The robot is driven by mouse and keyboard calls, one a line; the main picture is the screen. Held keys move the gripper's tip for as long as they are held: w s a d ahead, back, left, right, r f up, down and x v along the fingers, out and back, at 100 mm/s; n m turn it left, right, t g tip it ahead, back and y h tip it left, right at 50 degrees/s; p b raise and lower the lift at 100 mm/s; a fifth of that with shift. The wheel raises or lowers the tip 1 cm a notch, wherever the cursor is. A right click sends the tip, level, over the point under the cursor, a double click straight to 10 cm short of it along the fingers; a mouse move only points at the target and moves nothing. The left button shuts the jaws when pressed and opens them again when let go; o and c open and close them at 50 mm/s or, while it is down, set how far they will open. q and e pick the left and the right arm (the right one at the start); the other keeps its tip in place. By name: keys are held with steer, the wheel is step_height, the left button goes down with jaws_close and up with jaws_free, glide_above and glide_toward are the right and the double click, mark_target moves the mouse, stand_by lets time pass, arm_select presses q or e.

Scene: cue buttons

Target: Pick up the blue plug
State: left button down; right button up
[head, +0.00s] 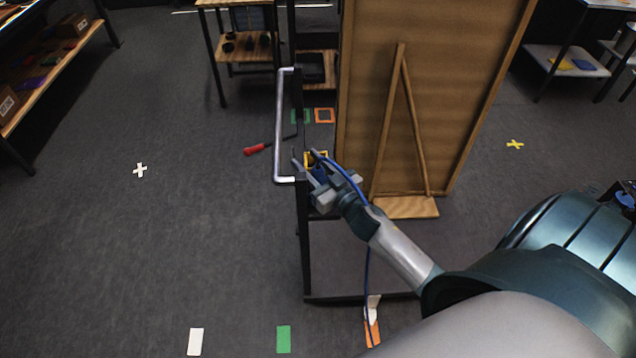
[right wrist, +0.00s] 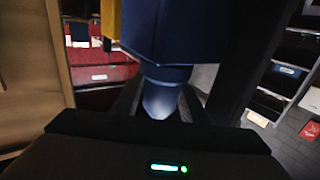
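The blue plug (head: 320,174) is at the dark frame beside the yellow-edged square (head: 322,155), and a blue cable (head: 345,175) curves away from it. My right gripper (head: 306,160) is at the plug. In the right wrist view the plug's wide blue body (right wrist: 180,35) fills the upper middle, with its narrower end (right wrist: 163,95) between my dark fingers (right wrist: 160,100). Gaps show on both sides of that narrow end, so the fingers look open around it. The fingertips are hidden behind the body. My left gripper is not in view.
A grey handle bar (head: 282,125) stands on the frame just left of my right gripper. A wooden board (head: 430,80) with a prop stands close on the right. A red-handled tool (head: 255,149) lies left. Open floor is at the left.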

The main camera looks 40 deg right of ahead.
jaws_close()
step_height(320, 180, up, 10)
stand_by(0.6)
stand_by(0.5)
